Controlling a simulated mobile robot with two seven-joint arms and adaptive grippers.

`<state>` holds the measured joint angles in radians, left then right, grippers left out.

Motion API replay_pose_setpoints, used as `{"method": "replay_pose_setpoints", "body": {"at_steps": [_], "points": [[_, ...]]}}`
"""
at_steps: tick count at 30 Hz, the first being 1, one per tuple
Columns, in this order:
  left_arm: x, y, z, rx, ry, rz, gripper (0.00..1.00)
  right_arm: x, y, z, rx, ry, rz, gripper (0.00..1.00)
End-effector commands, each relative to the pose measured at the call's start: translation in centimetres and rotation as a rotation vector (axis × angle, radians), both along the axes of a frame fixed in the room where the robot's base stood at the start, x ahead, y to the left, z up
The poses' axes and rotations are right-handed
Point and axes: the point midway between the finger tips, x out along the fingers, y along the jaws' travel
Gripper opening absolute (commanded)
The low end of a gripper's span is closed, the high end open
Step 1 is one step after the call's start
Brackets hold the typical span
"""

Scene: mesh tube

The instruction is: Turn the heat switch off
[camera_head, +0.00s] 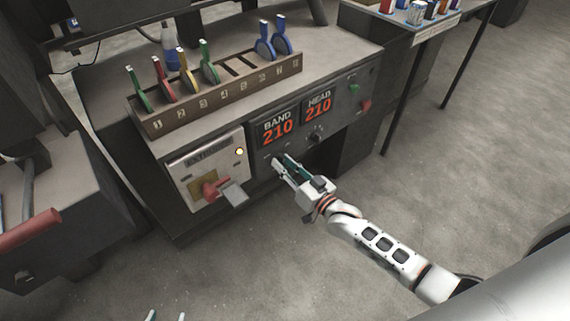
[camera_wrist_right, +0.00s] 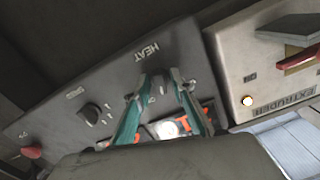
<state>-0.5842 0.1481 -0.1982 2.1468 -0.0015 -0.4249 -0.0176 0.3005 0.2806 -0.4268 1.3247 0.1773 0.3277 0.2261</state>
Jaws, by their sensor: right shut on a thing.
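My right gripper (camera_head: 279,162) reaches the dark front panel (camera_head: 262,168) of the machine, just below the BAND display. In the right wrist view its teal-padded fingers (camera_wrist_right: 163,84) are closed in under the HEAT label (camera_wrist_right: 146,52). They are shut on the heat switch, which is mostly hidden between the fingertips. I cannot tell its exact position. An ON marking (camera_wrist_right: 152,99) shows beside the fingers. Two tips of my left gripper (camera_head: 166,316) show apart at the bottom edge of the head view, away from the machine.
The extruder box (camera_head: 207,165) has a red handle (camera_head: 212,188) and a lit lamp (camera_head: 239,152). BAND (camera_head: 278,127) and HEAD (camera_head: 318,105) displays both read 210. A black knob (camera_head: 316,138) sits right of my right gripper. A wooden rack (camera_head: 217,97) stands on top. The floor in front is clear.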

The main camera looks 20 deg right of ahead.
Motion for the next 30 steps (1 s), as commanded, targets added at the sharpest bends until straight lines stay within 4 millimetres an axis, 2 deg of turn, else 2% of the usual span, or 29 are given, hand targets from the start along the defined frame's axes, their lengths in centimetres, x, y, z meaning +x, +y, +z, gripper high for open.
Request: {"method": "replay_pose_setpoints", "body": {"at_steps": [21,30], "points": [[-0.79,0.30,-0.49,0.007,0.018,0.003,0.40,0.00,-0.15,-0.03,-0.634,-0.230,-0.001,0.02],[-0.91,0.23,-0.66,0.007,0.021,0.001,0.40,-0.01,-0.15,-0.09,-0.853,-0.309,0.001,0.02]]}}
